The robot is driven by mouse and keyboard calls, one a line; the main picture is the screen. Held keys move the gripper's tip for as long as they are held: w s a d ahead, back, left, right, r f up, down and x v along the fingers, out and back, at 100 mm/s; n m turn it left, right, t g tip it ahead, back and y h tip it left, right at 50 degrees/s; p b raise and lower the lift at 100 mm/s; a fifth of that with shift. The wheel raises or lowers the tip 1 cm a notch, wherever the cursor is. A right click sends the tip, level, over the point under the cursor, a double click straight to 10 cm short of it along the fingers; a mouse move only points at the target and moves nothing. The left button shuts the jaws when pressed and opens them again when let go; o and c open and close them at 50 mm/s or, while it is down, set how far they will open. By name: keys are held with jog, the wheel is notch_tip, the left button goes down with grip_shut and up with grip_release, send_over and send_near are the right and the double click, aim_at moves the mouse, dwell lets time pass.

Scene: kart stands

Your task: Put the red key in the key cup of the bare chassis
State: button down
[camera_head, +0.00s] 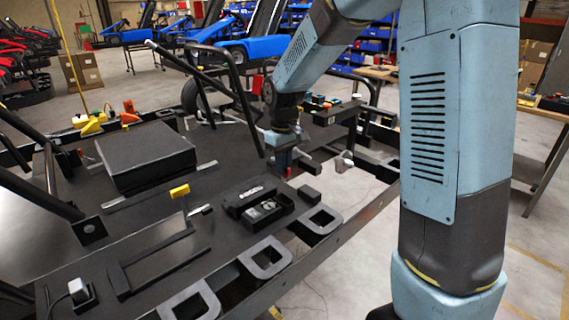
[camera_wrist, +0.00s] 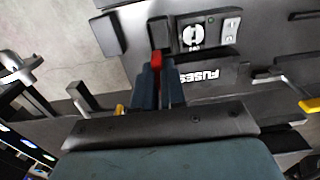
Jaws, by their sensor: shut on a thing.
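My gripper (camera_head: 284,160) hangs above the black floor of the bare chassis (camera_head: 225,240), behind the open fuse box. In the wrist view my gripper (camera_wrist: 164,82) is shut on the red key (camera_wrist: 156,60), whose red end shows at the fingertips; in the head view only a small red bit (camera_head: 288,172) shows below the fingers. The fuse box (camera_head: 234,197) has a lid marked FUSES (camera_wrist: 205,76) and a tray holding a round pale part (camera_wrist: 193,35) and a grey part (camera_wrist: 231,25). I cannot tell for sure which part is the key cup.
A small black block (camera_head: 309,195) sits right of the fuse box. A large black box (camera_head: 146,155) and a yellow-topped piece (camera_head: 180,191) stand to the left. A grey wheel hub (camera_head: 343,161) lies to the right. Frame tubes rise behind my gripper.

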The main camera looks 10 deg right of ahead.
aim_at(284, 181)
jog(key=shift+f, duration=3.65)
jog(key=c, duration=1.1)
grip_release()
notch_tip(284, 181, up, 14)
jog(key=shift+f, duration=0.2)
